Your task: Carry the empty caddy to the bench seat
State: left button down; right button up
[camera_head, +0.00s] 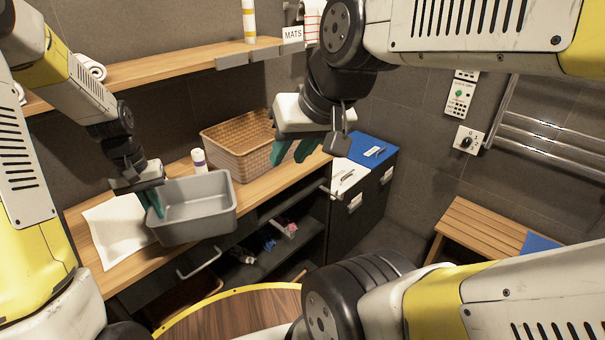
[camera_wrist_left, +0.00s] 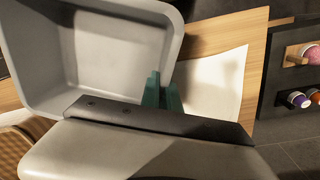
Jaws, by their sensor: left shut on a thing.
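The empty grey caddy (camera_head: 205,225) is at the front edge of the wooden counter in the head view, partly over the edge; I cannot tell whether it touches the counter. Its bare inside also shows in the left wrist view (camera_wrist_left: 115,55). My left gripper (camera_head: 154,203) is shut on the caddy's left wall, with teal fingers (camera_wrist_left: 161,93) at the rim. My right gripper (camera_head: 294,150) hangs empty in front of the wicker basket, its teal fingers apart. The slatted wooden bench seat (camera_head: 475,232) stands at the lower right, partly hidden by my arm.
A white sheet (camera_head: 112,232) lies left of the caddy. A white bottle (camera_head: 199,160) and wicker basket (camera_head: 225,146) stand behind it. Dark cabinets (camera_head: 370,195) lie between counter and bench. A blue item (camera_head: 538,243) lies on the bench's right; its left slats are clear. A towel rail (camera_head: 550,145) is above.

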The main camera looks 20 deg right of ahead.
aim_at(479, 226)
jog(key=i+l+z, duration=0.1)
jog(key=l+z, duration=0.15)
jog(key=z, duration=0.2)
jog(key=i+l+z, duration=0.1)
jog(key=l+z, duration=0.15)
jog(key=z, duration=0.2)
jog(key=i+l+z, duration=0.15)
jog(key=z, duration=0.25)
jog(key=i+l+z, duration=0.15)
jog(key=z, duration=0.3)
jog(key=i+l+z, duration=0.2)
jog(key=i, duration=0.55)
jog(key=i+z, duration=0.15)
jog(key=i, duration=0.65)
